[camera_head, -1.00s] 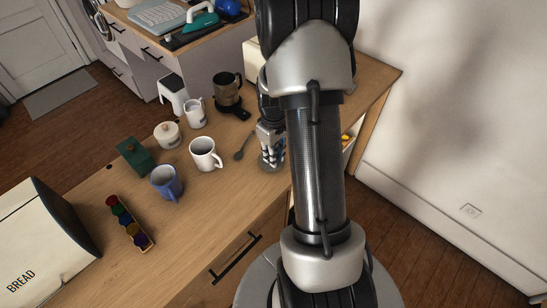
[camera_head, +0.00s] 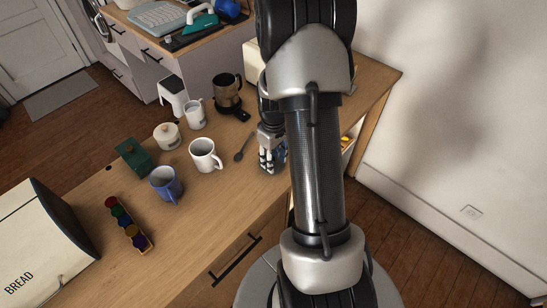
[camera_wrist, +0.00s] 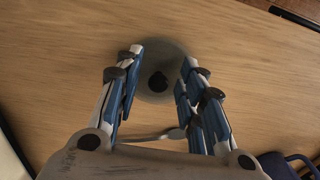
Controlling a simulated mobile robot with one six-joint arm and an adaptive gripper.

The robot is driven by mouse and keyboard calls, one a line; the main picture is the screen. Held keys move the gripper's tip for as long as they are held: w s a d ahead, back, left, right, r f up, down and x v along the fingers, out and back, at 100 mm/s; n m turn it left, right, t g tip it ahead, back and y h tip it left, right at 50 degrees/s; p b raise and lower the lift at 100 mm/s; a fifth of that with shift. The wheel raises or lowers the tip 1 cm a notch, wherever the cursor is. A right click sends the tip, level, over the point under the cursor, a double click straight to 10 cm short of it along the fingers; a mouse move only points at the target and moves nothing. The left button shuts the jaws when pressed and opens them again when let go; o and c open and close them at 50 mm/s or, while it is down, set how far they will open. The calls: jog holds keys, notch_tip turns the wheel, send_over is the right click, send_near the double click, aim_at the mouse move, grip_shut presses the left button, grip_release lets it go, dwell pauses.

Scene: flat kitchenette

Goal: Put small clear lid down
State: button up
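The small clear lid (camera_wrist: 158,96) shows in the wrist view as a grey, see-through disc with a black knob (camera_wrist: 158,82) at its middle. It appears to lie flat on the wooden counter. My gripper (camera_wrist: 163,62) is open, with its blue and white fingers apart on either side of the knob and not touching it. In the head view my gripper (camera_head: 268,160) is low over the counter beside my arm, and the lid is mostly hidden there.
A spoon (camera_head: 243,147) lies just left of my gripper. The counter's front edge is close.

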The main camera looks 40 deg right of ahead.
jog(key=a+r+p, duration=0.2)
jog(key=a+r, duration=0.1)
jog(key=r, duration=0.6)
jog(key=a+r+p, duration=0.1)
jog(key=a+r, duration=0.1)
jog(key=r, duration=0.8)
jog(key=s+a+r+t, duration=0.2)
jog(key=s+a+r, duration=0.3)
jog(key=s+a, duration=0.2)
jog(key=s+a+r+m+t, duration=0.1)
jog(key=s+a+r+t, duration=0.1)
jog(key=s+a+r, duration=0.4)
jog(key=s+a, duration=0.1)
jog(key=a, duration=0.4)
jog(key=shift+s+a+t, duration=0.3)
jog(key=shift+f+b, duration=0.85)
jog(key=shift+f, duration=0.05)
